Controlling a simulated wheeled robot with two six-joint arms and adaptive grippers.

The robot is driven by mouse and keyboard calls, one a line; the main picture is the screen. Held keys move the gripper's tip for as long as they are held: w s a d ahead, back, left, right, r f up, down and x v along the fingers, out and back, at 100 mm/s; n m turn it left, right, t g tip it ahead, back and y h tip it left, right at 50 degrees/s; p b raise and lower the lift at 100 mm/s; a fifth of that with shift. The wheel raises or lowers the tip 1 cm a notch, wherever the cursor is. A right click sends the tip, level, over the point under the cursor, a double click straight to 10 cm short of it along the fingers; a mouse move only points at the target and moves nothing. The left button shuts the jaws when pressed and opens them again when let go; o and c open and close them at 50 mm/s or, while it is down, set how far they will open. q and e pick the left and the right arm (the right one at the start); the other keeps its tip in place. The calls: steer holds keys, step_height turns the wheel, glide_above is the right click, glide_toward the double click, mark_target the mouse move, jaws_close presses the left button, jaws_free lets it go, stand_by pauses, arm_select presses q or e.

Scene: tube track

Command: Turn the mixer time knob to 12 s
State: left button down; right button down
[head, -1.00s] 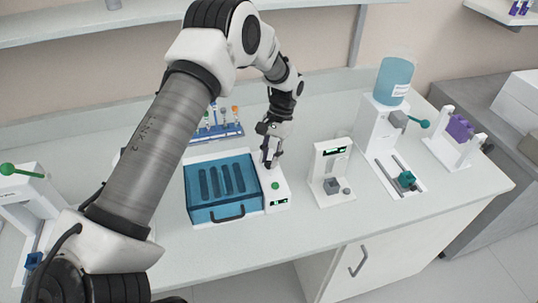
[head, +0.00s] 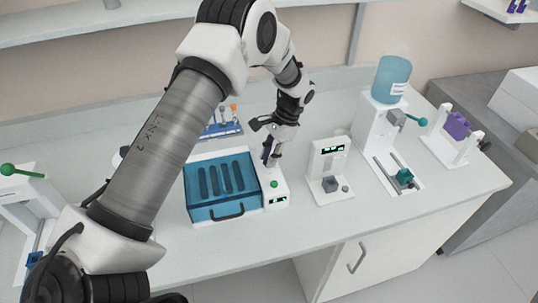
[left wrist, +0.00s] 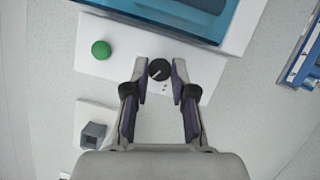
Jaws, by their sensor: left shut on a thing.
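The mixer has a blue see-through lid (head: 221,183) with several dark slots showing under it, and a white side panel (head: 277,197) with a green button (head: 274,184) and a small lit display (head: 279,200). In the left wrist view, a round black knob (left wrist: 160,69) with a pale pointer line sits on the white panel, beside the green button (left wrist: 101,50). My left gripper (head: 269,160) points down at the panel's far end. In the wrist view its fingertips (left wrist: 160,72) are shut on the knob's two sides. The display's digits are too small to read. My right gripper is not in view.
A blue tube rack (head: 222,130) stands behind the mixer. A white device with a display (head: 332,148) stands to the right, then a blue-bottle dispenser (head: 392,82) and a purple-block stand (head: 458,126). The front bench strip is clear.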

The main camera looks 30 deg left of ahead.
arm_select(q)
steer(key=shift+s+f, duration=0.2)
steer(key=shift+f, duration=0.15)
steer(key=c, duration=1.2)
jaws_free()
steer(key=shift+o, duration=1.3)
steer(key=shift+w, duration=0.2)
steer(key=v, duration=1.2)
steer(key=shift+w, duration=0.15)
